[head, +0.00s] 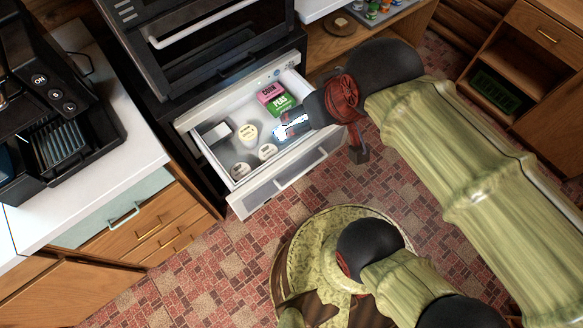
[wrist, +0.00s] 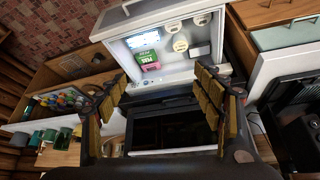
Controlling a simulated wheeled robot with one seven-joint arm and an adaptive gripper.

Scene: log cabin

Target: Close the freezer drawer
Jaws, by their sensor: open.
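The freezer drawer (head: 243,200) stands pulled out below the black oven in the head view. Its white front panel carries a long handle (head: 302,171). In it lie a pink box (head: 270,92), a green peas box (head: 281,104), several round tubs (head: 247,133) and a bluish pack (head: 292,127). My gripper (head: 345,120) is over the drawer's right side in the head view, partly hiding it. In the wrist view my gripper (wrist: 160,80) is open and empty, its fingers spread wide, with the drawer (wrist: 150,20) beyond them. I cannot tell whether it touches the drawer.
The oven (head: 190,40) stands directly above the drawer. A white counter (head: 110,170) with a coffee machine (head: 60,95) and wooden drawers below is at left. A wooden shelf unit (head: 500,70) is at right. Tiled floor (head: 190,270) lies open in front of the drawer.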

